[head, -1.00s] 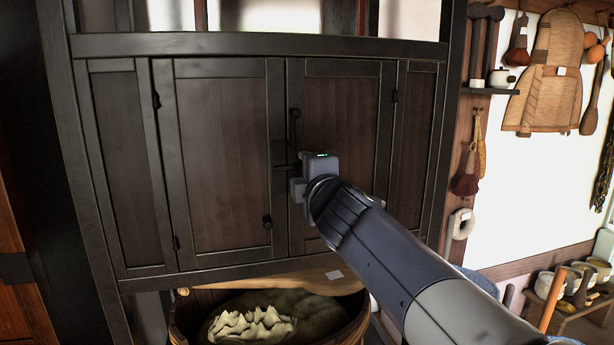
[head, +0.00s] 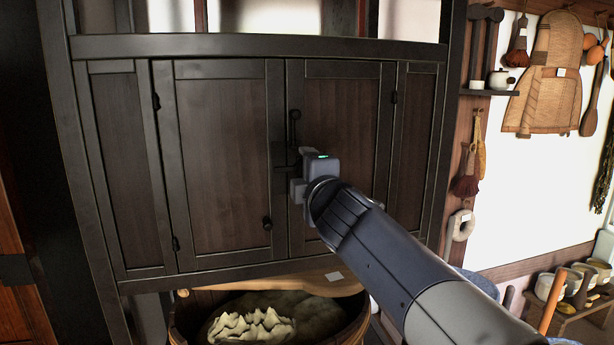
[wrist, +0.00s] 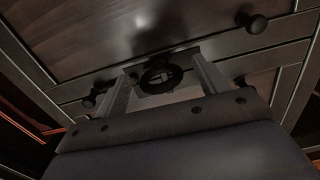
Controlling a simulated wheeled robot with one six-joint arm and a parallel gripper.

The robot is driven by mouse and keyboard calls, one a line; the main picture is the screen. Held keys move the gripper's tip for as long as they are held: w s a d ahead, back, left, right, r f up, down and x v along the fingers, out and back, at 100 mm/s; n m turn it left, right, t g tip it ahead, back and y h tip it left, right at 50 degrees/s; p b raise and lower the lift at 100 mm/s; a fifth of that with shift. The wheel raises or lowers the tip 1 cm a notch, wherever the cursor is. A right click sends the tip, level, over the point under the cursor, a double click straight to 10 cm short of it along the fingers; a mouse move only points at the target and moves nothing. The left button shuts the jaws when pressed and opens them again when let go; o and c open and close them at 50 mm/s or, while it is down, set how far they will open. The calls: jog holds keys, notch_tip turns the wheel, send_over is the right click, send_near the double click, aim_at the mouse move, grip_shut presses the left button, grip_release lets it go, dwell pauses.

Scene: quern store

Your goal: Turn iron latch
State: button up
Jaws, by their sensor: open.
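The iron latch is dark and sits where the two cabinet doors meet. In the head view only a dark part (head: 282,166) shows just left of my gripper; the rest is hidden behind it. In the wrist view its round black plate (wrist: 161,76) lies between my two fingers. My gripper (head: 296,172) is open in front of the latch, with one finger to each side of the plate in the wrist view (wrist: 163,86). I cannot tell whether a finger touches it. The left door (head: 222,160) and right door (head: 345,110) look shut.
A round dark knob (head: 267,223) is on the left door, and a dark upright fitting (head: 294,128) is above my gripper. A wooden tub (head: 345,325) stands below the cabinet. A low shelf with pots (head: 562,300) is at the right.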

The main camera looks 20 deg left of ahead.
jog(key=v, duration=1.1)
jog(key=shift+b, duration=0.4)
jog(key=shift+a, duration=0.15)
jog(key=x, duration=1)
jog(key=shift+w+a+p, duration=0.1)
jog(key=shift+w+p, duration=0.3)
